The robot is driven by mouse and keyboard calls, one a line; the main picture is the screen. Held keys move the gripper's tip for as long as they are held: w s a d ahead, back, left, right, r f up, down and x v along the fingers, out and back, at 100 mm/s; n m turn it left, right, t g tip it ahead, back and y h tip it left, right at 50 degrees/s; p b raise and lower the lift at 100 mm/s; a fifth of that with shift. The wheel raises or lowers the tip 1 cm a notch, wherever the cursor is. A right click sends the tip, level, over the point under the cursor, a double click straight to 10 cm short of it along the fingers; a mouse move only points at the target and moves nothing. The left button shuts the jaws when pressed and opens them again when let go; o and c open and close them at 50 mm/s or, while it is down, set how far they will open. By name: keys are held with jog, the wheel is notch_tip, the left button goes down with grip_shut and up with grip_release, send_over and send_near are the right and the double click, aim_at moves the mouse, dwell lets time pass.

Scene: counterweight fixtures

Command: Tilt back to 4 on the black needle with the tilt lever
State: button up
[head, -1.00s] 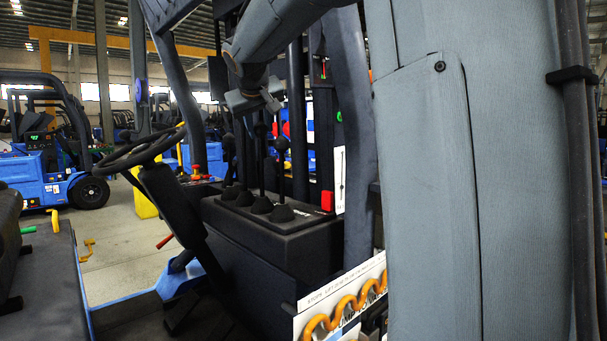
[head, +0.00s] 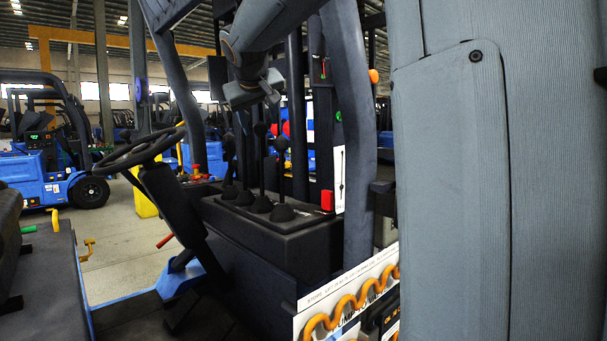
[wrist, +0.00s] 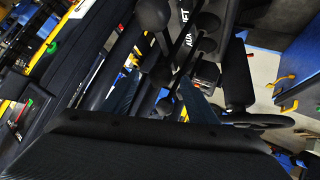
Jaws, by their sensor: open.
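My gripper (head: 257,93) hangs open and empty above the black lever console (head: 262,222) in the head view. Several upright black levers with ball knobs rise from rubber boots; the nearest knob (head: 282,143) is below and right of my gripper. I cannot tell which one is the tilt lever. In the wrist view a large lever knob (wrist: 151,14) shows at the top, near the lettering "AUX" and "LIFT". A white scale plate (head: 339,180) with a thin black mark stands right of the levers. Its numbers and the black needle's reading are too small to read.
A steering wheel (head: 140,150) stands left of the levers. A red block (head: 327,201) sits on the console's right end. A dark post (head: 350,130) rises at its right. Blue forklifts are behind.

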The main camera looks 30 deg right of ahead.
jog(key=v, duration=0.7)
jog(key=shift+s+p, duration=0.2)
jog(key=shift+p, duration=0.1)
jog(key=shift+a+r, duration=0.1)
dwell(0.3)
